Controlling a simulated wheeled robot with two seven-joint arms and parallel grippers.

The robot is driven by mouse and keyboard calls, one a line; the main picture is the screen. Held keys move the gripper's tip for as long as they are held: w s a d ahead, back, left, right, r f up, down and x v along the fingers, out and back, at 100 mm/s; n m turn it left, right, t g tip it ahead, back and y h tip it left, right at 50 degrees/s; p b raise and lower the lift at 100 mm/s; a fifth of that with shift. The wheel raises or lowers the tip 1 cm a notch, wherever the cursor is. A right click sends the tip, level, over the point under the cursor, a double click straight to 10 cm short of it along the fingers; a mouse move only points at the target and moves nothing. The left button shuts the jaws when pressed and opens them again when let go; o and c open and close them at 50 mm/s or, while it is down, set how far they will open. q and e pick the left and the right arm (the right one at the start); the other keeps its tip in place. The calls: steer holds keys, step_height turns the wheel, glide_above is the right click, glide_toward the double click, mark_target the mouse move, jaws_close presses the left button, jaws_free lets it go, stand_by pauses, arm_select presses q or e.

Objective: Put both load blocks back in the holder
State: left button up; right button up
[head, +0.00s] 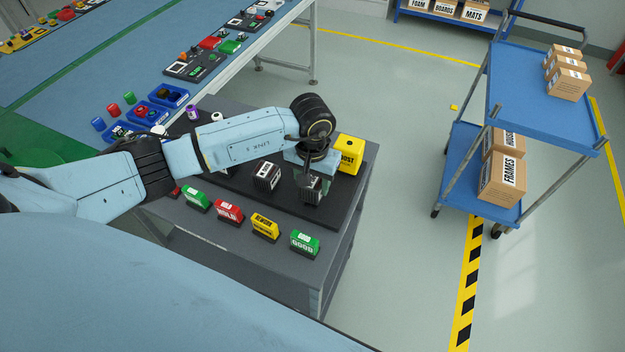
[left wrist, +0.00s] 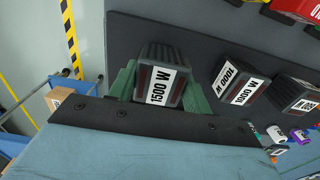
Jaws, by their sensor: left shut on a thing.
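My left gripper (head: 311,183) points down over the dark board (head: 335,215) on the grey table. In the left wrist view its green fingers (left wrist: 158,92) are shut on the dark block labelled 1500 W (left wrist: 155,62). This block also shows in the head view (head: 313,192), low over the board; I cannot tell whether it touches. A 1000 W block (left wrist: 238,82) stands beside it, apart, and shows in the head view (head: 267,172). Another dark block (left wrist: 292,94) stands beyond it in the left wrist view. I cannot make out a separate holder. My right gripper is not in view.
A yellow block (head: 350,154) stands at the board's back right corner. Green (head: 304,243), yellow (head: 265,227) and red (head: 229,213) labelled blocks line the table's front. A blue cart (head: 525,85) with boxes stands to the right, across open floor.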

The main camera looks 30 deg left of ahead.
arm_select(q)
steer(key=shift+f, duration=0.15)
stand_by(0.8)
steer(key=shift+f+b, duration=1.1)
steer(key=shift+b, duration=0.45)
steer(key=o, duration=1.4)
